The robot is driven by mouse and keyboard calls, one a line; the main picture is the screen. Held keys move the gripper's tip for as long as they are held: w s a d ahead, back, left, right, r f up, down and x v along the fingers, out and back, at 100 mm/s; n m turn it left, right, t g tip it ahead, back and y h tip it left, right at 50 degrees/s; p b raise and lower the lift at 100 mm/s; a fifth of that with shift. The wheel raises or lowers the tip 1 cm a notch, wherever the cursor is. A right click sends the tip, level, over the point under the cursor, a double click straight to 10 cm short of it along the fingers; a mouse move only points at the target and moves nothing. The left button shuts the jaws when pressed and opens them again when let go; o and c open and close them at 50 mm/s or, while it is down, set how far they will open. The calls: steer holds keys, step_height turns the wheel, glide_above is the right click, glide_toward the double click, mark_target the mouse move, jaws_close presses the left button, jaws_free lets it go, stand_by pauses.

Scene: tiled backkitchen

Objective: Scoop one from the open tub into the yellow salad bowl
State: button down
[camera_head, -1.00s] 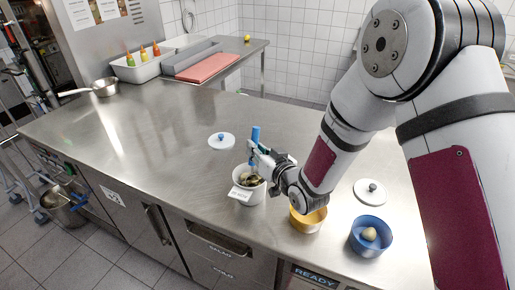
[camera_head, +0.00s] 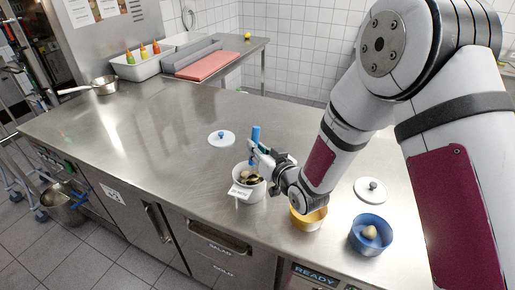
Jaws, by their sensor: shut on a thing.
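The open tub (camera_head: 252,196) is white, with a label on its front, and stands near the counter's front edge. Pale round pieces and something dark show in its mouth. My gripper (camera_head: 257,154) is shut on an upright tool with a blue handle (camera_head: 256,134), right above the tub. The tool's lower end goes down into the tub's mouth, and I cannot tell whether it carries a piece. The yellow salad bowl (camera_head: 306,222) stands to the right of the tub, partly hidden by my wrist; its inside is mostly hidden.
A blue bowl (camera_head: 364,243) with a pale round piece (camera_head: 370,232) stands right of the yellow bowl. One lid (camera_head: 221,139) with a blue knob lies behind the tub, another lid (camera_head: 371,190) behind the blue bowl. The steel counter (camera_head: 130,150) is clear to the left.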

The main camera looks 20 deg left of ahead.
steer(key=shift+f, duration=0.95)
stand_by(1.1)
step_height(320, 180, up, 13)
steer(key=p, duration=0.3)
stand_by(0.8)
steer(key=shift+f, duration=0.15)
stand_by(0.4)
